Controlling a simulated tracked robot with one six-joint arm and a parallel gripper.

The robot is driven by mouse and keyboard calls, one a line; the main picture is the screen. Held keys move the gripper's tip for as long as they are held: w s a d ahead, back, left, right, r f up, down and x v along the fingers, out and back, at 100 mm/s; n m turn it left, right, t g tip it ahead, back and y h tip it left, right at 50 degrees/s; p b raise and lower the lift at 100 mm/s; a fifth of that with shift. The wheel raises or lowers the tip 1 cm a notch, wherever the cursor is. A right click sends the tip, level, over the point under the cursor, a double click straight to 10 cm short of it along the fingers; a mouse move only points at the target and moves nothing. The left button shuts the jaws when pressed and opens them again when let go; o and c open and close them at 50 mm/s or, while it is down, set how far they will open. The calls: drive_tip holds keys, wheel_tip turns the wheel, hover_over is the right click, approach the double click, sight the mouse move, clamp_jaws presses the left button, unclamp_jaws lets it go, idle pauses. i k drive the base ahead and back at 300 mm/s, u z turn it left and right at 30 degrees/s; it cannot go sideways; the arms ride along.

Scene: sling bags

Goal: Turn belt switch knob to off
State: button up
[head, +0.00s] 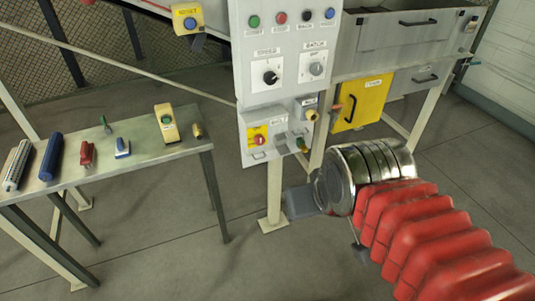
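A grey control panel (289,50) stands upright in the middle of the head view. It bears a black knob (270,77) on a white plate at left and a grey knob (316,69) on a white plate at right. Below is a box with a red knob (259,140) on a yellow plate. The labels are too small to tell which is the belt switch. My gripper (318,222) is below and right of the panel, apart from every knob. Its grey parts show at the end of my arm, partly hidden by the wrist; its opening cannot be made out.
A yellow door (361,102) with a black handle is right of the panel. The floor (190,265) between table and arm is clear.

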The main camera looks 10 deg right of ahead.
sight(259, 139)
drive_tip(key=z, duration=0.15)
drive_tip(key=k, duration=0.1)
drive_tip(key=u, duration=1.2)
drive_tip(key=i, duration=0.55)
drive_tip(key=z, duration=0.15)
